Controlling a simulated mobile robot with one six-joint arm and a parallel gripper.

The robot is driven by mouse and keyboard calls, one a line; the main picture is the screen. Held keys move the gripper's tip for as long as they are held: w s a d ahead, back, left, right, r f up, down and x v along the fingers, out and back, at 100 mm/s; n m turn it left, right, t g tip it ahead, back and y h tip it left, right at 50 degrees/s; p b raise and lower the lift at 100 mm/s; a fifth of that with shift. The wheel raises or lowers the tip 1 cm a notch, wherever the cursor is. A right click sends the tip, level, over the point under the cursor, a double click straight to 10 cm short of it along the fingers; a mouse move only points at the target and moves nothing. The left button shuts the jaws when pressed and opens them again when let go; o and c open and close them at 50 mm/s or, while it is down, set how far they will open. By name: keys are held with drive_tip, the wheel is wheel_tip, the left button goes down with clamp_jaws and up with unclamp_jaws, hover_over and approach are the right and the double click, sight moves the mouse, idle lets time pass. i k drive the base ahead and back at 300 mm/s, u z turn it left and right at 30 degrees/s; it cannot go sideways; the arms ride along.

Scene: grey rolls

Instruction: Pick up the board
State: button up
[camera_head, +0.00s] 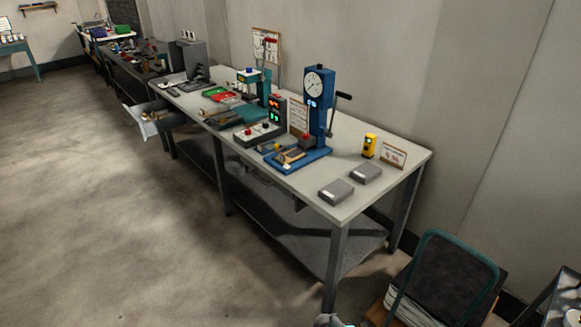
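I cannot tell for certain which thing is the board. Flat green and red pieces (218,94) lie near the middle of the long workbench (358,203). A paper-covered panel (298,117) stands upright behind the blue press. A small framed sign (393,155) stands at the bench's right end. A larger framed panel (266,46) is up at the wall. My gripper is not clearly in view. A small pale shape (329,321) is cut off at the bottom edge, and I cannot tell what it is.
A blue press with a dial (318,100) stands on the bench. Two grey blocks (338,191) and a yellow device (369,146) are near its right end. An open drawer (150,120) juts out at left. A dark chair-like piece (445,275) stands bottom right. The left floor is clear.

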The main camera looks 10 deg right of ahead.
sight(294, 154)
drive_tip(key=k, duration=0.65)
drive_tip(key=u, duration=0.35)
drive_tip(key=i, duration=0.95)
drive_tip(key=u, duration=0.7)
drive_tip(key=i, duration=1.55)
drive_tip(key=u, duration=0.05)
